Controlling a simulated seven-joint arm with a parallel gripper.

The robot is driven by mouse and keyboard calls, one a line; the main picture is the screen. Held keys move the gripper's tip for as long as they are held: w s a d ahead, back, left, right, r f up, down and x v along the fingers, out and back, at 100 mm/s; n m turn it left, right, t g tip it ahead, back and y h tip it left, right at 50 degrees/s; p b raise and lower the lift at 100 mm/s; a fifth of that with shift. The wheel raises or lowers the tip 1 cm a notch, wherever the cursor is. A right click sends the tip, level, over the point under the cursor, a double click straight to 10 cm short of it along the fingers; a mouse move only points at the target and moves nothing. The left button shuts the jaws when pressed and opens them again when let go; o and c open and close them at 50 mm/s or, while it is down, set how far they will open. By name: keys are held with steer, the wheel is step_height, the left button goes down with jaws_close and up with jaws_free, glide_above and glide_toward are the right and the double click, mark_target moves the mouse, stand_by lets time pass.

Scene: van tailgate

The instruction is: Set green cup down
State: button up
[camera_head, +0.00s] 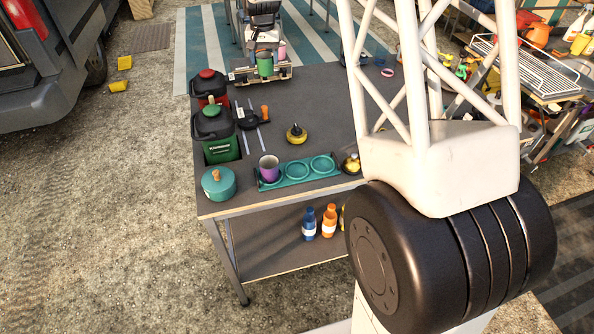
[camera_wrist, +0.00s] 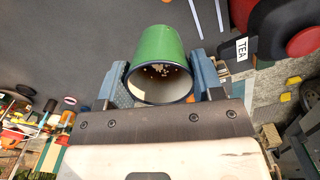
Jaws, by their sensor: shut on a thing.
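The green cup (camera_head: 264,67) is at the far end of the grey table in the head view, in front of my gripper (camera_head: 263,60). In the wrist view the green cup (camera_wrist: 160,48) lies between the two blue-grey fingers of my gripper (camera_wrist: 158,78), which is shut on it. Its open mouth faces the wrist camera, with pale specks inside. From these views I cannot tell whether its base touches the table. A teal tray (camera_head: 297,181) with round wells lies at the table's near edge; a purple cup (camera_head: 268,165) stands in its left well.
A black-and-yellow item (camera_head: 296,134) stands mid-table. A pink-purple object (camera_head: 282,51) is close to my gripper. The table's middle right is mostly bare.

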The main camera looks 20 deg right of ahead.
steer(key=s+f+m, duration=0.3)
steer(key=s+f, duration=0.1)
steer(key=s, duration=1)
steer(key=s+d+f+m, duration=0.1)
steer(key=s+f+m, duration=0.2)
steer(key=s, duration=1.2)
steer(key=s+d+f+m, duration=0.1)
steer(key=s+f+m, duration=0.3)
steer(key=s, duration=1)
steer(key=shift+s+d+f, duration=0.15)
steer(key=shift+s+f, duration=0.1)
steer(key=shift+f, duration=0.55)
steer(key=shift+w, duration=0.1)
glide_above(297, 171)
steer(key=shift+f, duration=0.75)
steer(key=shift+f, duration=1.7)
steer(key=shift+f, duration=0.15)
